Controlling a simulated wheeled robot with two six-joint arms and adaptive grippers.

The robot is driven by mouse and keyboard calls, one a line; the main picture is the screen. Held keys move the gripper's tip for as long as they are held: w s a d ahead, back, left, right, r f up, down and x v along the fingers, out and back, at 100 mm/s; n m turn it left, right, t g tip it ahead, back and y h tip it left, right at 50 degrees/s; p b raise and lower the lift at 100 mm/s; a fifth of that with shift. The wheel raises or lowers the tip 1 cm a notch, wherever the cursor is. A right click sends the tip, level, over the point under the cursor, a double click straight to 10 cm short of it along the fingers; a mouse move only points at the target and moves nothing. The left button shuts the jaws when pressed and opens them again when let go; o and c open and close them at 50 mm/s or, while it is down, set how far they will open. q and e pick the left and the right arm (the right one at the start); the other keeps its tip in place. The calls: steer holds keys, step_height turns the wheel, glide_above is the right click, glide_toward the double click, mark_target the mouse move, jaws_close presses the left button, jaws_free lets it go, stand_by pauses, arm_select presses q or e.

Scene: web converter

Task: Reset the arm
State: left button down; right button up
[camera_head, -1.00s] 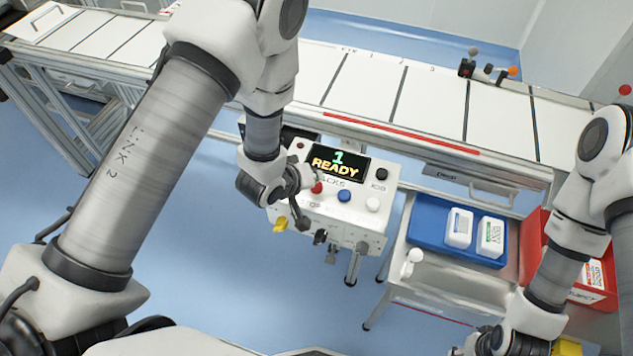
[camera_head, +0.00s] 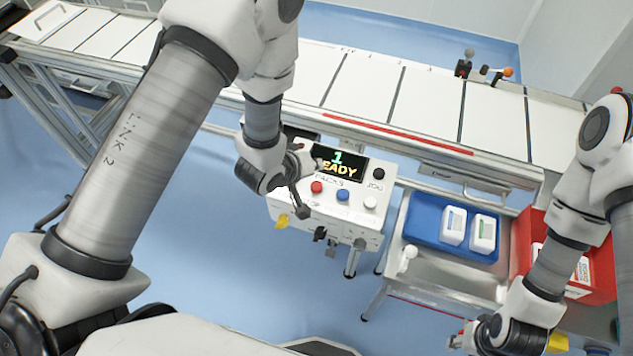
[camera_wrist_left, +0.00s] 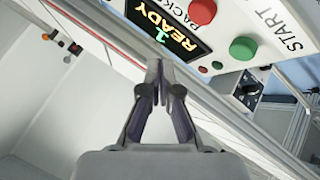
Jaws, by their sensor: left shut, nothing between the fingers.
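The white control box (camera_head: 357,222) stands below the conveyor at centre, with a screen (camera_head: 347,164) reading "1" and "READY", partly covered by my left wrist. Red (camera_head: 317,187), blue (camera_head: 343,195), white and black buttons sit on its face. My left gripper (camera_head: 304,208) is shut and empty in front of the box's left part. In the left wrist view its fingertips (camera_wrist_left: 160,72) meet below the screen, with a red button (camera_wrist_left: 202,11) and a green button (camera_wrist_left: 243,48) beyond. My right gripper (camera_head: 458,341) is low at the right; its fingers are too small to judge.
The white conveyor (camera_head: 430,103) spans the back. A blue tray (camera_head: 425,215) with two white bottles and a red bin (camera_head: 530,228) stand on a side table at right, near my right arm. Blue floor (camera_head: 230,240) is open left of the box.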

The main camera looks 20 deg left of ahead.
stand_by(0.5)
arm_select(q)
steer(key=shift+m+g+y, duration=0.4)
steer(key=shift+g+y, duration=0.1)
steer(key=shift+g, duration=0.4)
steer(key=s+a+f, duration=0.1)
steer(key=s+f, duration=0.2)
steer(key=s+a+f+b, duration=0.1)
steer(key=s+f, duration=0.1)
steer(key=shift+a+f, duration=0.2)
steer(key=shift+a, duration=0.15)
steer(key=s+a+f+m+g, duration=0.1)
steer(key=s+a+f+g, duration=0.1)
steer(key=s, duration=0.5)
steer(key=s+a+f+m+g+y+b, duration=0.1)
steer(key=s+a+f+g, duration=0.1)
steer(key=s+f, duration=0.3)
steer(key=s+a+f+m+g+y+b, duration=0.1)
steer(key=s+a+f+g, duration=0.1)
steer(key=s, duration=0.7)
steer(key=shift+s+a+f+m+g, duration=0.3)
steer(key=shift+a+f+m+g, duration=0.1)
steer(key=shift+f, duration=0.25)
